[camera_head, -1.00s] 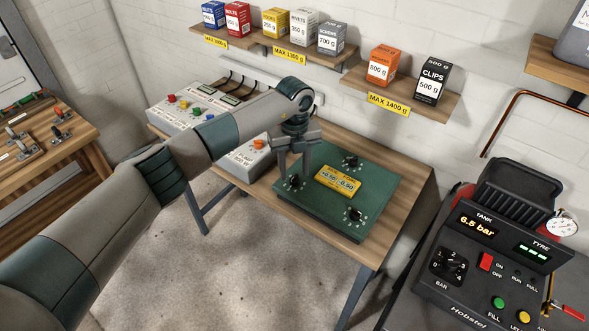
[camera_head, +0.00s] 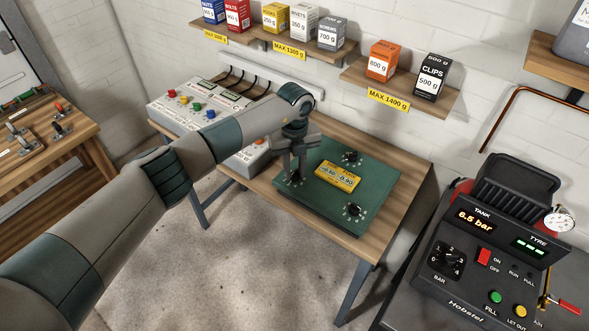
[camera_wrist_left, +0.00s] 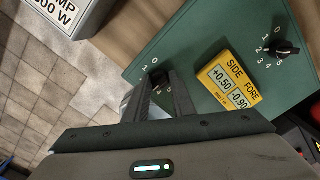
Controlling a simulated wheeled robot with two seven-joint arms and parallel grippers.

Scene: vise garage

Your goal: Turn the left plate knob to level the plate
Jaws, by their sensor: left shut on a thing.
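The green plate (camera_head: 318,208) lies on the wooden table, with a yellow level display (camera_head: 337,177) at its middle. In the left wrist view the display (camera_wrist_left: 228,82) reads SIDE +0.50 and FORE -0.90. The left plate knob (camera_wrist_left: 160,77) is black, with numbers around it, and is partly hidden by the fingers. My left gripper (camera_head: 294,172) points down over this knob and is shut on it; its fingers also show in the left wrist view (camera_wrist_left: 162,95). Two other black knobs are at the plate's back (camera_head: 351,157) and front right (camera_head: 353,209). My right gripper is not in view.
A grey lamp box (camera_head: 247,158) stands beside the plate, partly behind my arm. A switch panel (camera_head: 190,107) is farther left. Shelves with boxes (camera_head: 400,88) hang above. A compressor (camera_head: 490,255) stands at the right.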

